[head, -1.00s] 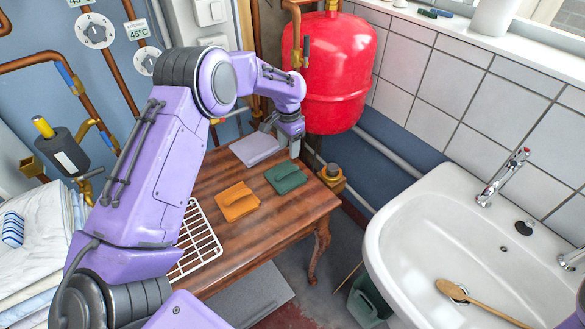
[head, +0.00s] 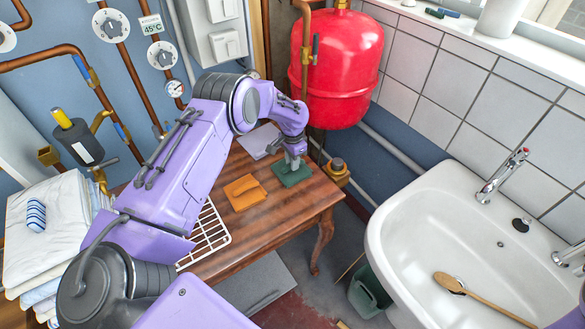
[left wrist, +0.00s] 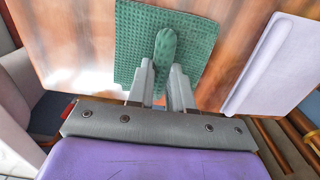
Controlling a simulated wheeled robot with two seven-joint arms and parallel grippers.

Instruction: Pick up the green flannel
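The green flannel (head: 291,176) lies on the wooden table (head: 275,215) near its far right corner. In the left wrist view the flannel (left wrist: 130,50) is a textured square with a raised fold in its middle. My left gripper (head: 292,161) points down at it from above. In the left wrist view its two fingers (left wrist: 163,68) are apart, one on each side of the near end of the fold. I cannot tell whether they touch the cloth. The fold is not visibly squeezed. My right gripper is not in view.
An orange flannel (head: 245,193) lies left of the green one, and a lilac flannel (head: 259,141) lies behind. A white wire rack (head: 207,238) is on the table's near left. The red tank (head: 338,70) hangs close behind the gripper. A sink (head: 470,235) stands to the right.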

